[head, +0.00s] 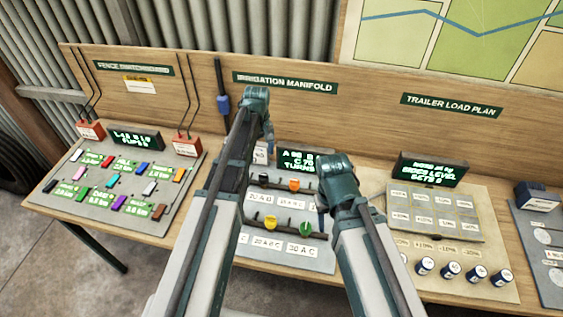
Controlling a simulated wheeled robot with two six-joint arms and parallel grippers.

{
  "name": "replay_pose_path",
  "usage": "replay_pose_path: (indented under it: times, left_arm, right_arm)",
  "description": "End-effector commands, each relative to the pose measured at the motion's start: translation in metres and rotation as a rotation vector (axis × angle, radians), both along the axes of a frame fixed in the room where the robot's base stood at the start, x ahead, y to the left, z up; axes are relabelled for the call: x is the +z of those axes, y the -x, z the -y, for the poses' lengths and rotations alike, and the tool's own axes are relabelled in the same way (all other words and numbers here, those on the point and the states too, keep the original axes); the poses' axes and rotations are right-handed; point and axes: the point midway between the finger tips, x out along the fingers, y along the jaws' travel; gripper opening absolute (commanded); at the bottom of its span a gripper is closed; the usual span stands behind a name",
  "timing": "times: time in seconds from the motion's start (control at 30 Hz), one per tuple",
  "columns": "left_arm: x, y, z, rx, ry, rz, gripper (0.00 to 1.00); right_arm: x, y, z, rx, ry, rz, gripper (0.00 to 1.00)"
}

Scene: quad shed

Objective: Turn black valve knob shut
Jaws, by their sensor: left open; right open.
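The irrigation manifold panel (318,258) stands mid-bench, with valve knobs on two dark pipes. The black valve knob (264,180) is on the upper pipe, left of the orange knob (294,185). A yellow knob (271,222) and a green knob (305,228) are on the lower pipe. My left gripper (268,132) is open above and behind the black knob, apart from it. My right gripper (321,198) is open and empty beside the panel's right edge, right of the orange knob. My arms hide parts of the panel, and the fingers show only partly.
A green-lit display (297,160) tops the manifold, partly covered. The fence switchboard (70,192) with colored switches is at left. The trailer load board (432,213) with several dark cylinders (450,270) is at right. A wooden backboard (370,95) rises behind.

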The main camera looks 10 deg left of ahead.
Motion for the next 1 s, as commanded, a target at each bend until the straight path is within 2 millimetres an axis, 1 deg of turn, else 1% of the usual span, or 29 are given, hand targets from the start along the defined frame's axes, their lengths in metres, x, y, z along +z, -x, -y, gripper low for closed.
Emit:
replay_pose_path:
  times: [0.03, 0.1, 0.33, 0.47, 0.67, 1.0]
  left_arm:
    - [0.003, -0.008, -0.006, 0.028, 0.003, 0.001, 0.80]
    - [0.003, -0.010, -0.010, 0.049, 0.004, 0.003, 0.80]
    - [0.000, -0.009, -0.010, 0.052, 0.004, 0.003, 0.80]
    - [-0.008, -0.009, -0.010, 0.051, 0.004, 0.003, 0.80]
    - [-0.029, -0.009, -0.009, 0.050, 0.004, 0.003, 0.80]
    - [-0.077, -0.008, -0.009, 0.049, 0.004, 0.003, 0.80]
  right_arm:
    - [0.003, 0.000, 0.000, 0.000, 0.000, 0.000, 0.50]
    - [0.004, 0.000, 0.000, 0.000, 0.000, 0.000, 0.50]
    - [0.000, 0.000, 0.000, 0.000, 0.000, 0.000, 0.50]
    - [-0.008, 0.000, 0.000, 0.002, 0.000, 0.000, 0.50]
    - [-0.029, 0.000, 0.000, 0.006, 0.001, 0.000, 0.50]
    - [-0.077, 0.000, 0.000, 0.007, 0.001, 0.000, 0.50]
